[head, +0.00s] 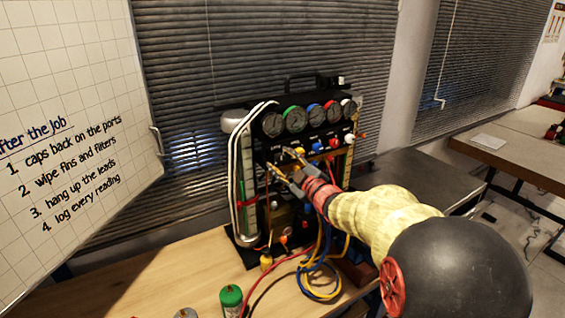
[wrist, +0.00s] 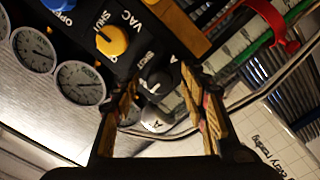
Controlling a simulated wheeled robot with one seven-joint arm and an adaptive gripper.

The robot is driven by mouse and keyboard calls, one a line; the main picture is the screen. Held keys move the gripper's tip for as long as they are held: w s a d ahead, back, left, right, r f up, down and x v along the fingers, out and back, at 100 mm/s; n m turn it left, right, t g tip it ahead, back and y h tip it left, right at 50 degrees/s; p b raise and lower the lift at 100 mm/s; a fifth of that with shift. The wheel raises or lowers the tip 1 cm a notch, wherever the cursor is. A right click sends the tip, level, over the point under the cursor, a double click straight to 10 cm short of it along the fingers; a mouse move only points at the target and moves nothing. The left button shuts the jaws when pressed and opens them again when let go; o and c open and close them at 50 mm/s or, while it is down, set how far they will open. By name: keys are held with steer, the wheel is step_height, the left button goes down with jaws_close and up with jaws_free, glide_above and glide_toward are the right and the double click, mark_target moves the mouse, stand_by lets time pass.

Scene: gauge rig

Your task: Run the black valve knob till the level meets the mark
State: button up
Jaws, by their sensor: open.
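My gripper (head: 279,160) reaches the left part of the front of the gauge rig (head: 297,142). In the wrist view its two fingers (wrist: 160,82) are apart, with the black valve knob (wrist: 157,80) between their tips. I cannot tell whether either finger touches the knob. In the head view the gripper hides the knob. A clear upright tube with green liquid (head: 249,180) stands at the rig's left side, with a red band (head: 247,202) around it. The band also shows in the wrist view (wrist: 272,22). The exact liquid level is too small to tell.
A yellow knob (wrist: 112,40) sits close to the black one, with dial gauges (wrist: 81,83) nearby. Coiled hoses (head: 320,285) and a green canister (head: 231,298) are on the wooden bench (head: 185,262). A whiteboard (head: 70,130) stands at the left.

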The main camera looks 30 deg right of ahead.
steer(key=s, duration=1.2)
steer(key=shift+d, duration=0.15)
stand_by(6.7)
